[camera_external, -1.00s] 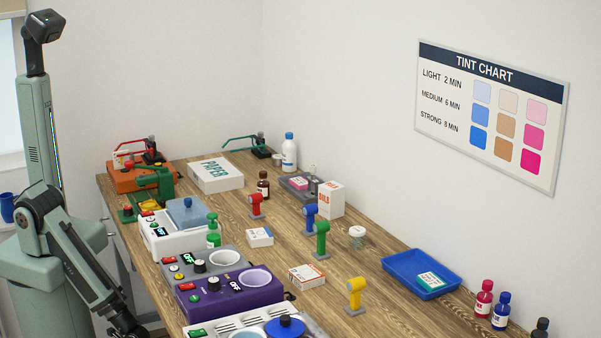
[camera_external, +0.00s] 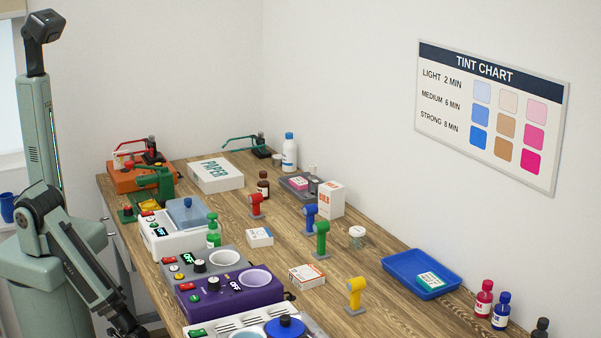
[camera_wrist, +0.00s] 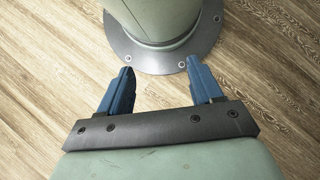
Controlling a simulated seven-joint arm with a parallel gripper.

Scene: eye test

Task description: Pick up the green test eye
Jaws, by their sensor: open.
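The green test eye (camera_external: 321,240) stands upright on its small grey foot near the middle of the wooden bench in the external view. It has a green post with a round head. My gripper (camera_wrist: 158,78) is open, with two blue fingers apart and nothing between them in the wrist view. The wrist view shows only a wood-plank surface and my own round base, so the green test eye is not in it. In the external view my arm hangs at the lower left, beside the bench and well away from the eye; the gripper cannot be made out there.
A blue test eye (camera_external: 310,218) stands close behind the green one, with a red one (camera_external: 257,206) farther back and a yellow one (camera_external: 354,294) in front. A white box (camera_external: 306,276), a jar (camera_external: 357,236) and a blue tray (camera_external: 396,268) are nearby. A purple heater (camera_external: 220,305) lies toward my arm.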

